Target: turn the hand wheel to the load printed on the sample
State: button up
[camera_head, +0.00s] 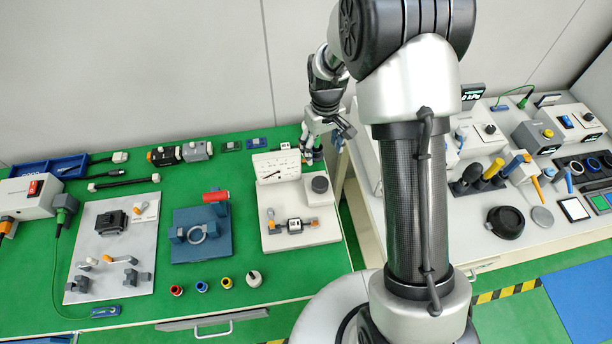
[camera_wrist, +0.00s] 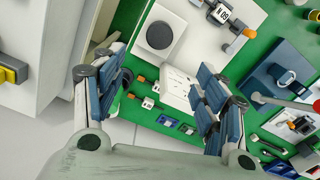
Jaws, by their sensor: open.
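The hand wheel (camera_head: 320,184) is a dark round knob on a white block at the right of the test stand (camera_head: 322,226). It shows whole in the wrist view (camera_wrist: 159,35), near the top. The sample (camera_head: 295,226) lies between grey and orange clamps at the front of the stand. Its label in the wrist view (camera_wrist: 222,13) is tiny and upside down, perhaps 80 N. The white scale panel (camera_head: 277,166) stands behind with a dark pointer; its reading is too small. My gripper (camera_head: 328,143) is behind the stand, apart from the wheel. Its fingers (camera_wrist: 161,72) are spread and empty.
A blue fixture (camera_head: 202,246) with a ring and a red cylinder (camera_head: 216,196) stand left of the tester. Small connectors (camera_wrist: 147,103) lie near my fingers. A gap separates the green bench from the white bench (camera_head: 472,235) at right.

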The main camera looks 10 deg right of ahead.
aim_at(320, 182)
notch_tip(320, 182, down, 17)
jog(key=b, duration=0.2)
jog(key=shift+f+b, duration=0.15)
jog(key=shift+b, duration=0.15)
jog(key=c, duration=1.1)
jog(key=shift+o, duration=0.2)
